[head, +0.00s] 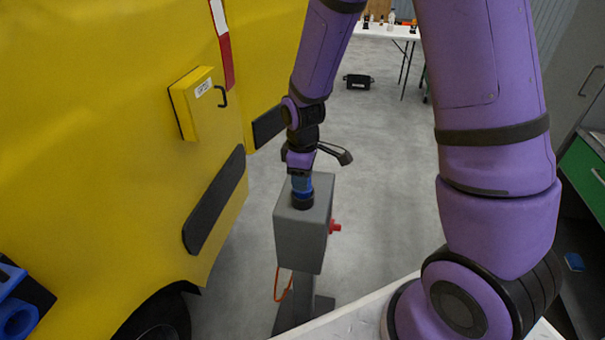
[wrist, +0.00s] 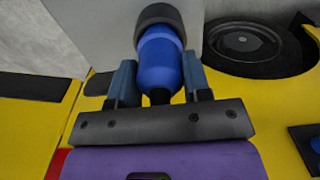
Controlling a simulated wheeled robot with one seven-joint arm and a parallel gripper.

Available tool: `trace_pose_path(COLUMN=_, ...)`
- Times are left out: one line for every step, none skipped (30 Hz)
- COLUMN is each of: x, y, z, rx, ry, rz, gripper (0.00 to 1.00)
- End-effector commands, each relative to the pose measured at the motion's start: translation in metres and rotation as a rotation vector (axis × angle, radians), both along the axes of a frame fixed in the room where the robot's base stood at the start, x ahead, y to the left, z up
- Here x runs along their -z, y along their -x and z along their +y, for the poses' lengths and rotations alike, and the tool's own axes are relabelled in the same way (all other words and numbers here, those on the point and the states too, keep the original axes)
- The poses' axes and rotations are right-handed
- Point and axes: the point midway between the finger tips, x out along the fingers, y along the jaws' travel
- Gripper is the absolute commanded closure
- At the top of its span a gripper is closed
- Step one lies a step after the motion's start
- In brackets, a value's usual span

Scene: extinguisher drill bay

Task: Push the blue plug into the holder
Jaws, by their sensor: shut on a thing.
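The blue plug (head: 302,184) is upright above the grey pedestal box, and it also shows large in the wrist view (wrist: 161,62). My gripper (head: 300,176) is shut on the plug from above; in the wrist view its two fingers (wrist: 159,76) stand on either side of it. The holder is a black ring (head: 303,201) on top of the box, also seen in the wrist view (wrist: 158,14). The plug's far end meets the ring and is hidden by it. I cannot tell how deep it sits.
The grey box (head: 298,243) stands on a post, with a red fitting (head: 335,227) on its right side. A yellow vehicle (head: 110,130) is close on the left. Open grey floor (head: 375,190) lies right of the box. A white table (head: 385,31) stands far back.

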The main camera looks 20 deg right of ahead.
Motion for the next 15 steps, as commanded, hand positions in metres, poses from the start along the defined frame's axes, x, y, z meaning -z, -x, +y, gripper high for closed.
trace_pose_path(x=0.0008, y=0.0000, z=0.0000, rx=0.000, ry=0.000, rz=0.000, gripper=0.84)
trace_pose_path(x=0.0013, y=0.0000, z=0.0000, rx=0.000, ry=0.000, rz=0.000, gripper=0.84)
trace_pose_path(x=0.0019, y=0.0000, z=0.0000, rx=0.000, ry=0.000, rz=0.000, gripper=0.84)
trace_pose_path(x=0.0024, y=0.0000, z=0.0000, rx=0.000, ry=0.000, rz=0.000, gripper=0.84)
trace_pose_path(x=0.0029, y=0.0000, z=0.0000, rx=0.000, ry=0.000, rz=0.000, gripper=0.84)
trace_pose_path(x=0.0036, y=0.0001, z=0.0000, rx=0.000, ry=0.000, rz=0.000, gripper=0.84)
trace_pose_path(x=0.0037, y=0.0000, z=0.0000, rx=0.000, ry=0.000, rz=0.000, gripper=0.84)
trace_pose_path(x=0.0035, y=0.0000, z=0.0000, rx=0.000, ry=0.000, rz=0.000, gripper=0.84)
trace_pose_path(x=0.0035, y=0.0000, z=0.0000, rx=0.000, ry=0.000, rz=0.000, gripper=0.84)
trace_pose_path(x=0.0035, y=0.0000, z=0.0000, rx=0.000, ry=0.000, rz=0.000, gripper=0.84)
trace_pose_path(x=0.0035, y=0.0000, z=0.0000, rx=0.000, ry=0.000, rz=0.000, gripper=0.84)
trace_pose_path(x=0.0035, y=0.0000, z=0.0000, rx=0.000, ry=0.000, rz=0.000, gripper=0.84)
trace_pose_path(x=0.0035, y=0.0000, z=0.0000, rx=0.000, ry=0.000, rz=0.000, gripper=0.53)
trace_pose_path(x=0.0035, y=0.0000, z=0.0000, rx=0.000, ry=0.000, rz=0.000, gripper=0.47)
trace_pose_path(x=0.0035, y=0.0000, z=0.0000, rx=0.000, ry=0.000, rz=0.000, gripper=0.37)
